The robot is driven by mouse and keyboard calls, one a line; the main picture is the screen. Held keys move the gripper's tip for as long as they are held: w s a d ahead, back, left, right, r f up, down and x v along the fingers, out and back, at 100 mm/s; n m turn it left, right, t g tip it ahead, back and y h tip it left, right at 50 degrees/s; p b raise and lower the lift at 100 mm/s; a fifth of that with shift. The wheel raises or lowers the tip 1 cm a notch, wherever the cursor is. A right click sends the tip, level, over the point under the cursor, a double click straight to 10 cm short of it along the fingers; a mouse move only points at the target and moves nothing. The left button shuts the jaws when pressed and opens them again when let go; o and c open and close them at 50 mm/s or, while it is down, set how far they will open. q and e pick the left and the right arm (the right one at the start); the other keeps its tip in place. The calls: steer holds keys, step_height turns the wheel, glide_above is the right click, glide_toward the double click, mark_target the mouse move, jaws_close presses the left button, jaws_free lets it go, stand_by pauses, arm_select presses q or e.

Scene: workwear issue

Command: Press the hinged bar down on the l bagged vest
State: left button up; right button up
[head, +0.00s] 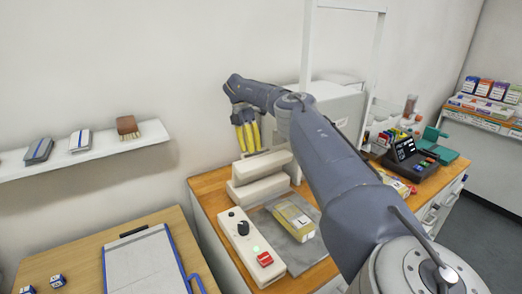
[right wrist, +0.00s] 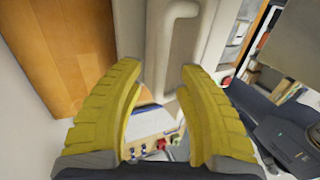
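The l bagged vest (head: 293,219), a yellowish packet marked with a letter L, lies on a grey plate (head: 262,223) beside the white sealer base (head: 246,246). The off-white hinged bar (head: 258,188) stands raised at the back of the sealer, clear of the vest. My right gripper (head: 247,138), with yellow fingers, is above and behind the bar in the head view. In the right wrist view its fingers (right wrist: 163,75) are apart with nothing between them. A pale handle-like part (right wrist: 178,40) shows beyond the fingertips; contact cannot be told. My left gripper is out of view.
A dark terminal (head: 408,158) stands at right. My right arm crosses over the bench.

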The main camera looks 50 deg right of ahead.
steer(key=shift+s+f, duration=0.1)
steer(key=shift+f, duration=0.15)
steer(key=shift+c, duration=0.5)
jaws_close()
